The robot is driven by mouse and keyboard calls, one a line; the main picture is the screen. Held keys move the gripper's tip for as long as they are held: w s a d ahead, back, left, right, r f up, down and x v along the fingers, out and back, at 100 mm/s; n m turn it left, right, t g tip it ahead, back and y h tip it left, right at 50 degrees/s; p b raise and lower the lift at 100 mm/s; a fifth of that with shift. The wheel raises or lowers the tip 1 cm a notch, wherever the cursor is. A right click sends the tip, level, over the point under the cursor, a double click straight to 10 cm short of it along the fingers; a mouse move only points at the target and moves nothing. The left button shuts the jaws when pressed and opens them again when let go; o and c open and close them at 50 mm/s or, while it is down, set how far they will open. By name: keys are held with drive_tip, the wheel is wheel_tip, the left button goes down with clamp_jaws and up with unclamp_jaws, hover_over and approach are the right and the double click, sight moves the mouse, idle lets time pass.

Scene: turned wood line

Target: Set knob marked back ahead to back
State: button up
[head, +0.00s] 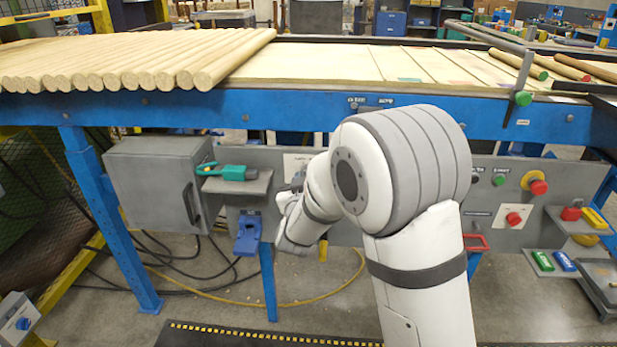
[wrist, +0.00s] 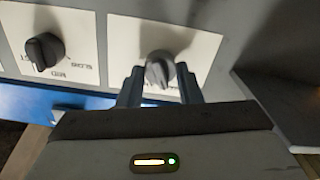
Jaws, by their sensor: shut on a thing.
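In the wrist view my gripper (wrist: 160,76) has its two dark fingers on either side of a grey knob (wrist: 159,66) and is shut on it. The knob sits on a white plate (wrist: 198,48) on the panel. The lettering on this plate is mostly hidden or too small to read, so I cannot tell which mark the knob points to. In the head view my arm covers most of this spot, and only part of a white plate (head: 296,161) shows.
A second dark knob (wrist: 43,50) on its own white plate is left of my gripper in the wrist view. In the head view a shelf (head: 237,186) holds a green tool (head: 238,173). A red button (head: 537,187) is on the panel's right. Wooden rods (head: 130,62) lie above.

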drive_tip(key=shift+f+n, duration=0.15)
drive_tip(key=shift+n, duration=0.15)
drive_tip(key=o, duration=1)
drive_tip(key=shift+s, duration=0.1)
drive_tip(key=s+p, duration=0.1)
drive_tip(key=s, duration=0.6)
drive_tip(key=shift+s+a, duration=0.15)
drive_tip(key=shift+s, duration=0.2)
